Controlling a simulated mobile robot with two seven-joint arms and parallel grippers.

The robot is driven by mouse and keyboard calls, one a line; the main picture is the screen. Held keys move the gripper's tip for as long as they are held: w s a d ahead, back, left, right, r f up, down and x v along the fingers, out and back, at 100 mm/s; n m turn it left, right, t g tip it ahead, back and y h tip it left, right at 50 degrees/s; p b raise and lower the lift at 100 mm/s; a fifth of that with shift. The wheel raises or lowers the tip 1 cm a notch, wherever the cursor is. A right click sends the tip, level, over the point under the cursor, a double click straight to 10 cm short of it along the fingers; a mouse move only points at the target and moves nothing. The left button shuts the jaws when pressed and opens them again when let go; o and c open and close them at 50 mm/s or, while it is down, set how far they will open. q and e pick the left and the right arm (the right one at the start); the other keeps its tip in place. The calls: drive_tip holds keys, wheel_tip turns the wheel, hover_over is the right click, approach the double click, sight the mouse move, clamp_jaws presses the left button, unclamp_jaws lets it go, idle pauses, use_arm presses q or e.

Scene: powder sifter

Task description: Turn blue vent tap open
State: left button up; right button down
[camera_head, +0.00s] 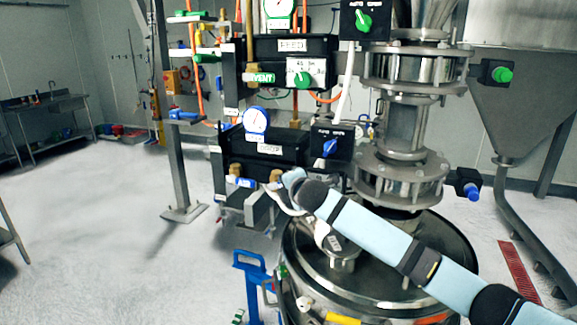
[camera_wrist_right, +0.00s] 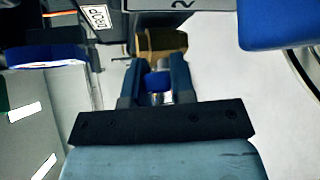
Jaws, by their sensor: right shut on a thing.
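In the right wrist view, my right gripper (camera_wrist_right: 157,72) has its two dark fingers closed around a small blue tap handle (camera_wrist_right: 157,82). A brass fitting (camera_wrist_right: 160,42) sits just beyond the fingertips. In the head view, my right arm reaches in from the lower right to the brass fitting (camera_head: 277,175) under the lower black valve box. The tap handle itself is hidden or too small to make out there. A blue tag with white lettering (camera_head: 241,182) sits left of the fitting. My left gripper is not in view.
The lower black box (camera_head: 262,150) carries a gauge (camera_head: 257,120) and stands close above the gripper. A blue-knobbed switch box (camera_head: 331,143) is at its right. The steel vessel lid (camera_head: 440,262) lies below my arm. The floor at left is open.

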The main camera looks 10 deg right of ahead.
drive_tip(key=shift+w+r+n+g+p, duration=0.1)
drive_tip(key=shift+r+n+g+p, duration=0.2)
drive_tip(key=shift+r+p, duration=0.45)
drive_tip(key=shift+a+f+h+p, duration=0.15)
drive_tip(key=shift+f+h+p, duration=0.05)
drive_tip(key=shift+h+p, duration=0.35)
drive_tip(key=shift+n+g, duration=0.3)
drive_tip(key=shift+g, duration=0.1)
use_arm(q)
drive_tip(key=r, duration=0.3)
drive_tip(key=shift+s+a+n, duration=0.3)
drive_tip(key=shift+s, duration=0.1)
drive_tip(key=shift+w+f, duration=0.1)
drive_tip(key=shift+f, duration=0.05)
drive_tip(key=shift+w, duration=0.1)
use_arm(e)
drive_tip(key=c, duration=1)
unclamp_jaws()
drive_tip(key=shift+w, duration=0.1)
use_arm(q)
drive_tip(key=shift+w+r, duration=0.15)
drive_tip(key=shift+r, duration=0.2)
use_arm(e)
drive_tip(key=shift+o, duration=0.2)
